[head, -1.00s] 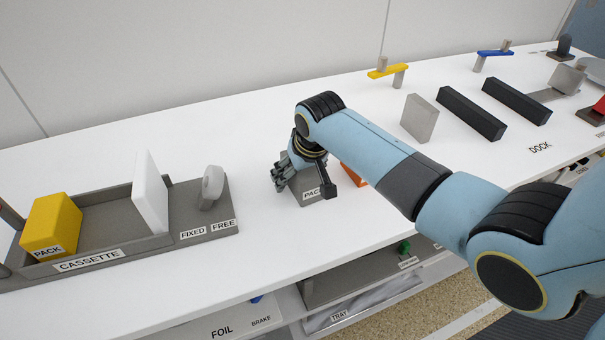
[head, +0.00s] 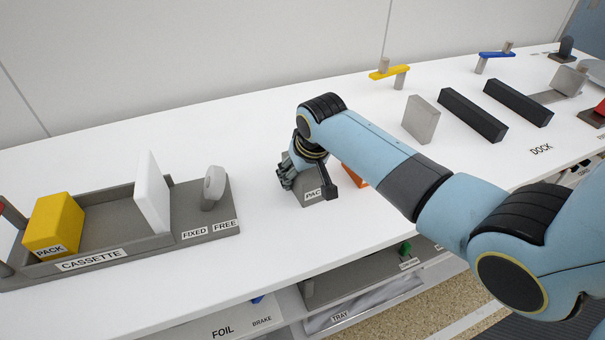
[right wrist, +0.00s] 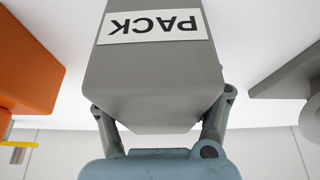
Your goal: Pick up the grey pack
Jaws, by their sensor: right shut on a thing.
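The grey pack (head: 309,198) is a grey block with a white PACK label. It sits on the white table in the middle of the head view, partly hidden behind my right gripper (head: 288,172). In the right wrist view the grey pack (right wrist: 155,75) fills the middle, and the fingers of my right gripper (right wrist: 160,115) press on it from both sides. I cannot tell whether the pack touches the table. My left gripper is not in view.
An orange block (head: 354,175) stands just right of the pack, partly behind my arm. The cassette (head: 105,255) with a yellow pack (head: 52,224) and a white plate (head: 152,192) is at the left. A grey block (head: 421,120) and black bars (head: 471,114) stand farther right.

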